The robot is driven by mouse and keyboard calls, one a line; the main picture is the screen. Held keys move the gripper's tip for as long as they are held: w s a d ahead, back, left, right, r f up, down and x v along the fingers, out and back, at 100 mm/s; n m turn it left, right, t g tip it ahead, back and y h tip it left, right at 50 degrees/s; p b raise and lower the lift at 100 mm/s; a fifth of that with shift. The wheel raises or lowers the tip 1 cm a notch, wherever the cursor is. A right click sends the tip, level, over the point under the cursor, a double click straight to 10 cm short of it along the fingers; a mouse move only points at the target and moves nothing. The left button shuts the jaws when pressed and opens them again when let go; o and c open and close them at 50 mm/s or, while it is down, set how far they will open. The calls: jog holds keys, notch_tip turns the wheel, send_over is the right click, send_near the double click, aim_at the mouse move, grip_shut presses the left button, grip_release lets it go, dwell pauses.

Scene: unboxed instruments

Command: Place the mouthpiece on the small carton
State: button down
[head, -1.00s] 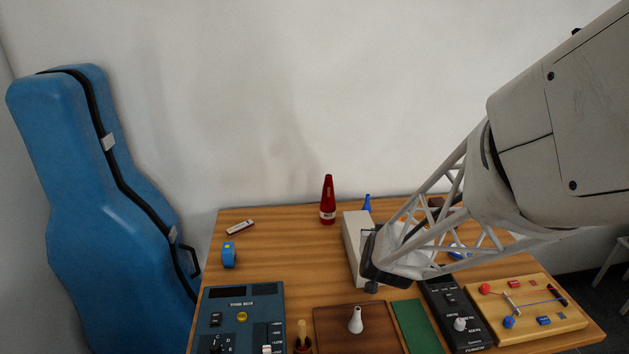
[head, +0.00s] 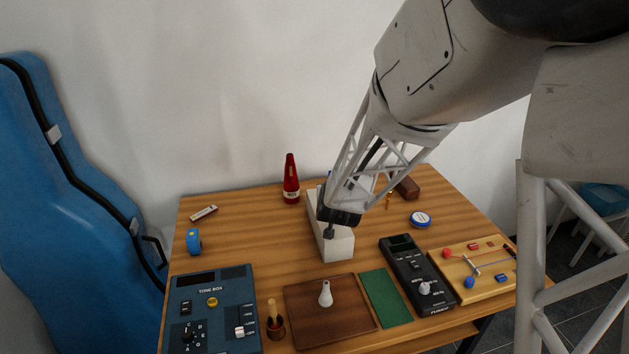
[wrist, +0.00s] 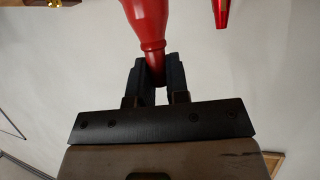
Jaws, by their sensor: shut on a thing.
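My gripper (wrist: 156,75) is shut on the narrow end of a red, flared piece (wrist: 147,20), seen in the wrist view. I take it for the mouthpiece. Its wide end reaches out of the frame. A white, necked piece (head: 325,294) stands on a brown board (head: 302,322).
A blue round tin (head: 420,219) and a brown block (head: 407,188) lie right. Nearer are a green mat (head: 386,298), black meter (head: 419,278) and tone box (head: 213,315).

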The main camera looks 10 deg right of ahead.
jog(key=shift+w+d+f, duration=0.15)
jog(key=shift+w+f, duration=0.05)
jog(key=shift+w, duration=1.3)
jog(key=shift+w+d+f, duration=0.1)
jog(key=shift+w+f, duration=0.05)
jog(key=shift+w, duration=1.3)
jog(key=shift+f, duration=1.7)
jog(key=shift+f, duration=0.1)
jog(key=c, duration=1.1)
grip_release()
